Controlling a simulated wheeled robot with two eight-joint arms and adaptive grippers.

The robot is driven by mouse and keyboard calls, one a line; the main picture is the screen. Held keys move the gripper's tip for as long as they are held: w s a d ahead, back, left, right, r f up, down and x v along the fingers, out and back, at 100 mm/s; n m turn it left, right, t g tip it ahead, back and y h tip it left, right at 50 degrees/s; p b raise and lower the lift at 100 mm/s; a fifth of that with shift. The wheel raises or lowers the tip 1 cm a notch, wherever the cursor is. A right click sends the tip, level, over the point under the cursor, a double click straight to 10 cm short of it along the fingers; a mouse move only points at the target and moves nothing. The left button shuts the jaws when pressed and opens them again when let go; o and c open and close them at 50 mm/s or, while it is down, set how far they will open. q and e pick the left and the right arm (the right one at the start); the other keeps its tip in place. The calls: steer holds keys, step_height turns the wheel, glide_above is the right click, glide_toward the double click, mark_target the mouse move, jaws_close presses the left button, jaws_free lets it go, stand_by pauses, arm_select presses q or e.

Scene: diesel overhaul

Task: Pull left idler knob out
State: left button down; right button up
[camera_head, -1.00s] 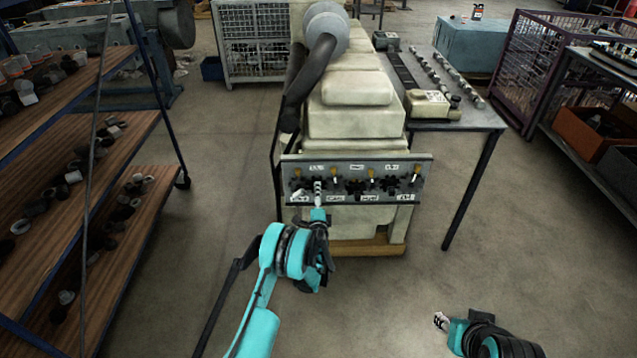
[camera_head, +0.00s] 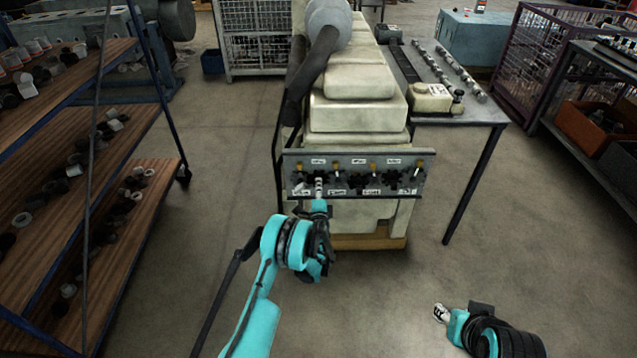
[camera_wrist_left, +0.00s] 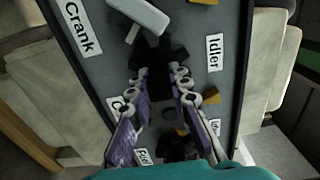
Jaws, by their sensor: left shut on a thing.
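A grey control panel (camera_head: 345,192) with black star-shaped knobs, small yellow parts and white labels stands on the front of the pale engine. My left gripper (camera_head: 319,186) reaches up to the left part of this panel. In the left wrist view my left gripper (camera_wrist_left: 161,88) is shut on a black knob (camera_wrist_left: 158,58), with the purple-padded fingers on either side of it. A label reading "Idler" (camera_wrist_left: 214,52) is to the right of this knob and "Crank" (camera_wrist_left: 79,27) is at upper left. The fingers hide part of the knob. My right gripper (camera_head: 440,313) is low at the right, away from the panel; its opening is too small to judge.
A wooden-shelved rack (camera_head: 85,150) with dark parts stands at left. A metal table (camera_head: 468,112) with parts is right of the engine. A purple mesh cage (camera_head: 545,60) is farther right. Floor between panel and right gripper is clear.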

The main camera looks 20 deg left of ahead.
arm_select(q)
steer(key=shift+s, duration=0.15)
steer(key=shift+v, duration=0.85)
steer(key=c, duration=0.8)
jaws_free()
steer(key=shift+s, duration=0.1)
